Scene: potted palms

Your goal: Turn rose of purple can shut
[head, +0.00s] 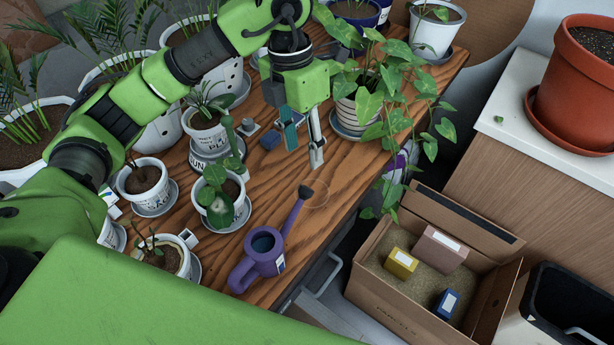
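The purple watering can (268,264) stands upright near the front edge of the wooden bench. Its spout slants up and right to a dark rose (306,192). A faint thin ring shows beside the rose; I cannot tell what it is. Whether the rose is open or shut is too small to tell. My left gripper (315,155) points down above the bench, beyond the rose and apart from it. Its grey finger shows edge-on, so its opening is unclear. My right gripper is out of view.
Several potted plants crowd the bench's left and back. A trailing plant (398,100) hangs right of my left gripper. A cardboard box (385,290) with small packets stands lower right. A terracotta pot (575,90) sits on a cabinet.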

